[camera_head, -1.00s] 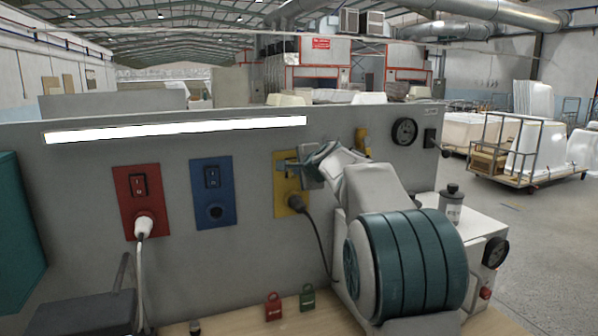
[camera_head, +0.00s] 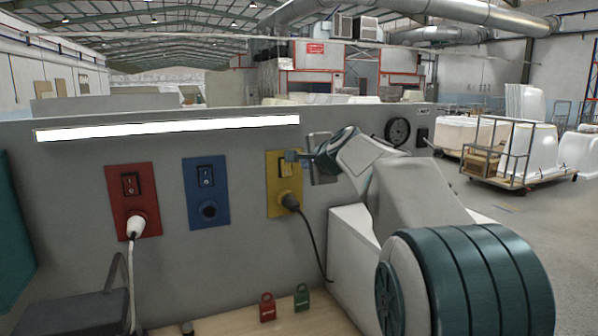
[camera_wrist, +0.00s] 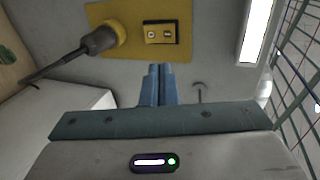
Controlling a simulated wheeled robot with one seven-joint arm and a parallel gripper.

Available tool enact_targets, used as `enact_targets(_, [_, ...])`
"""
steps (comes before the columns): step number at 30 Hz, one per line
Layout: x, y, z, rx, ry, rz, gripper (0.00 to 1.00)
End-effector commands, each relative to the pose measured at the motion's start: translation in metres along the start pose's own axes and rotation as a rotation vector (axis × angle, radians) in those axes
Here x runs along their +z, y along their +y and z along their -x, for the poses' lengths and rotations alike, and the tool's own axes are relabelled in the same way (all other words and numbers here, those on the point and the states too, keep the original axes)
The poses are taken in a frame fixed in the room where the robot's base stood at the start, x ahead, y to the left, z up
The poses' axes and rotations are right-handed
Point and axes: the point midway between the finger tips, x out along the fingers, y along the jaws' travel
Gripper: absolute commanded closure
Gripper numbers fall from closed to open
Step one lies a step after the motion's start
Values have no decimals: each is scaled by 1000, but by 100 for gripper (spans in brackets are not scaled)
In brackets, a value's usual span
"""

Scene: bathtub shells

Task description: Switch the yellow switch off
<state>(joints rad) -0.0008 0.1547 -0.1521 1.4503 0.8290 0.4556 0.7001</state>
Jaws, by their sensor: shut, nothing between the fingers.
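The yellow panel (camera_head: 273,196) is on the grey wall board, with a switch (camera_head: 285,169) in its upper part and a dark plug and cable below. My gripper (camera_head: 290,156) is shut and empty, its fingertips in front of the panel's upper right. In the wrist view the blue fingers (camera_wrist: 158,70) are pressed together and point at the yellow panel (camera_wrist: 205,25). The yellow-fronted switch (camera_wrist: 160,32), in a dark frame, shows just beyond the tips, with a picture gap between. I cannot tell which way the rocker is tipped.
A red panel (camera_head: 118,200) with a white plug and a blue panel (camera_head: 190,190) are to the left. A light bar (camera_head: 170,127) runs above. A gauge (camera_head: 397,132) is to the right. Red (camera_head: 267,310) and green (camera_head: 301,298) padlocks stand on the bench below.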

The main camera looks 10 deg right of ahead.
Motion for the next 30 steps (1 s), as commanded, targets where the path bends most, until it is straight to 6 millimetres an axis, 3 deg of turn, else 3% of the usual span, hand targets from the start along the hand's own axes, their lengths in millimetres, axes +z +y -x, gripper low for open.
enact_targets(3, [5, -3, 22, -4, -7, 4, 100])
enact_targets(9, [4, -5, 44, -1, -6, 2, 100])
enact_targets(23, [2, -6, 51, 1, -3, 3, 100])
enact_targets(26, [6, 3, 55, 21, -9, 32, 100])
enact_targets(30, [23, 47, 74, 124, -47, 176, 100])
